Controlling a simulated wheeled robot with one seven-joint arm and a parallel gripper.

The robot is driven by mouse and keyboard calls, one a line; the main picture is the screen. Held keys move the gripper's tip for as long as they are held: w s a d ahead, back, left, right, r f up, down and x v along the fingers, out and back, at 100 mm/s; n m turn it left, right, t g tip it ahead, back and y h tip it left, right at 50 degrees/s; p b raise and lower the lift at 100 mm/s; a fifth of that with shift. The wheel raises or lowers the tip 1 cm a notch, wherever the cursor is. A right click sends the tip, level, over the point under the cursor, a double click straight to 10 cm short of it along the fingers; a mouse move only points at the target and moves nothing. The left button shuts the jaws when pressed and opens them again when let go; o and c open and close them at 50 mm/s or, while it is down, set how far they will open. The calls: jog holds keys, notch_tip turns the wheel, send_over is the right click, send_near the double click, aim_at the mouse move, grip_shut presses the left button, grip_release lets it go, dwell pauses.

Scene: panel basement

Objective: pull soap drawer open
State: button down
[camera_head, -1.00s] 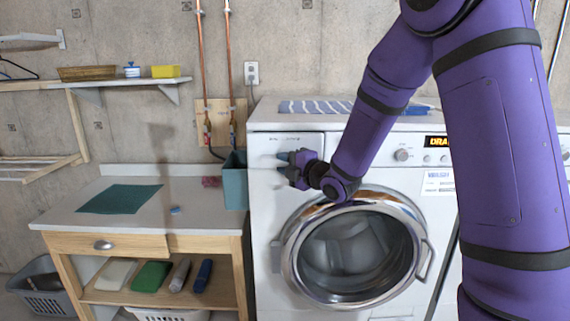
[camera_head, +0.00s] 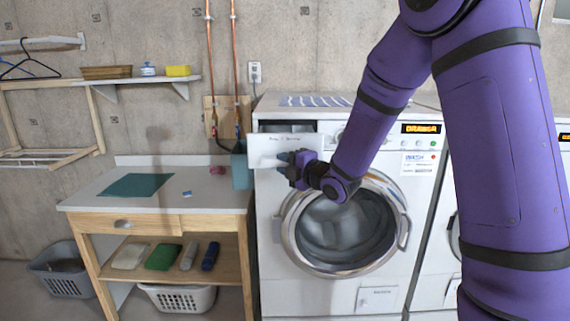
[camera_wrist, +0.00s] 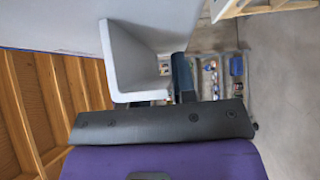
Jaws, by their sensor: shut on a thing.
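The washing machine (camera_head: 340,275) is white with a round chrome-rimmed door. Its soap drawer (camera_head: 268,148) at the top left stands pulled out, with its white front ahead of the machine's face and a dark gap showing behind its top edge. My gripper (camera_head: 287,165) is at the right part of the drawer front, shut on it; the fingers hide the exact grip. In the wrist view the white drawer front (camera_wrist: 135,60) reaches to my fingers (camera_wrist: 180,75).
A shelf (camera_head: 100,82) hangs on the wall. Laundry baskets (camera_head: 178,298) sit low left. Floor in front is partly clear.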

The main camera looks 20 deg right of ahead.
jog(key=shift+s+f, duration=0.1)
jog(key=shift+f, duration=0.25)
jog(key=c, duration=1)
grip_release()
jog(key=shift+r, duration=0.1)
jog(key=shift+d, duration=0.1)
jog(key=v, duration=1)
jog(key=shift+s, duration=0.3)
jog(key=shift+d+r, duration=0.1)
jog(key=shift+d, duration=0.05)
